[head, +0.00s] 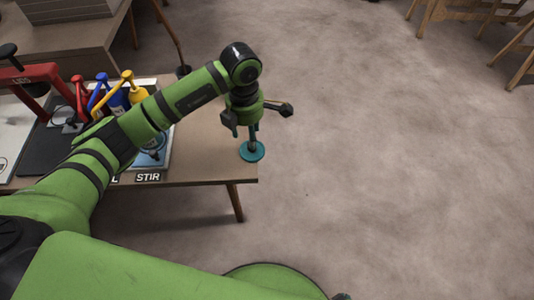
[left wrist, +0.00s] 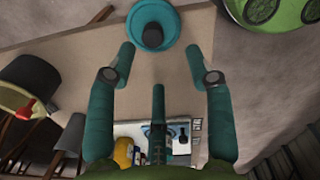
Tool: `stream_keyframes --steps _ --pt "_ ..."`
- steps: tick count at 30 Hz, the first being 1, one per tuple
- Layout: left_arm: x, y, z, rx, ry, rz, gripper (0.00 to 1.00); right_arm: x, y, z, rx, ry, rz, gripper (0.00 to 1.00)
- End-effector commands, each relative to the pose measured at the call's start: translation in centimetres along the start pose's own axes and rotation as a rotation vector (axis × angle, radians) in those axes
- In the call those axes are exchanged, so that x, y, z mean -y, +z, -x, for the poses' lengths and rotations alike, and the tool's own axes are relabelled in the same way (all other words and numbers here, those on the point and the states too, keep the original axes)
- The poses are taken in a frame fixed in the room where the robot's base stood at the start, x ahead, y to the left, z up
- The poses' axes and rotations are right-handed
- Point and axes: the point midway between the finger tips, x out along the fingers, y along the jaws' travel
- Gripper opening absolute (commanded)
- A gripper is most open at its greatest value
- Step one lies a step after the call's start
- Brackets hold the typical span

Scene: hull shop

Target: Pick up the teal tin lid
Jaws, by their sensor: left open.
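The teal tin lid (head: 252,153) is a round disc with a dark knob, lying at the right front corner of the workbench in the head view. In the left wrist view the lid (left wrist: 172,20) is at the top, just beyond the fingertips. My left gripper (head: 257,120) is above the lid, with its fingers spread. In the left wrist view my left gripper (left wrist: 160,62) is open, with nothing between its fingers. In the head view the fingers partly cover the lid. My right gripper is not in view.
The wooden bench (head: 210,155) is bare left of the lid. A tray with a STIR label (head: 148,177) and red, blue and yellow (head: 129,83) handled items stand further left, partly behind my arm. Open floor (head: 380,150) lies to the right.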

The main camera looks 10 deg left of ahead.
Motion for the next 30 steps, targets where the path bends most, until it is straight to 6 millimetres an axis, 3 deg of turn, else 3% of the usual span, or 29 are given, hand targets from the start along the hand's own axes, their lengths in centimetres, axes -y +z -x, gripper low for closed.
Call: stream_keyframes --steps 15,23,24,28,30 --pt "-0.1 0.8 -6.4 -0.001 -0.002 0.001 0.53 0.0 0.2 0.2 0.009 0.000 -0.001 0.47" --pt "-0.2 0.8 -6.8 0.000 0.001 0.001 0.53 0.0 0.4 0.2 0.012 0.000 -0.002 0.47" --pt "-0.2 0.8 -6.8 0.000 0.000 0.001 0.48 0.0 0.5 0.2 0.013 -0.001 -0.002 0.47" --pt "-0.2 0.8 -6.8 0.000 0.000 0.000 0.09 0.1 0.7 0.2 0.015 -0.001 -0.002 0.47" --pt "-0.2 0.8 -6.8 0.000 0.000 0.000 0.07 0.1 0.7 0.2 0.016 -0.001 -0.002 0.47"
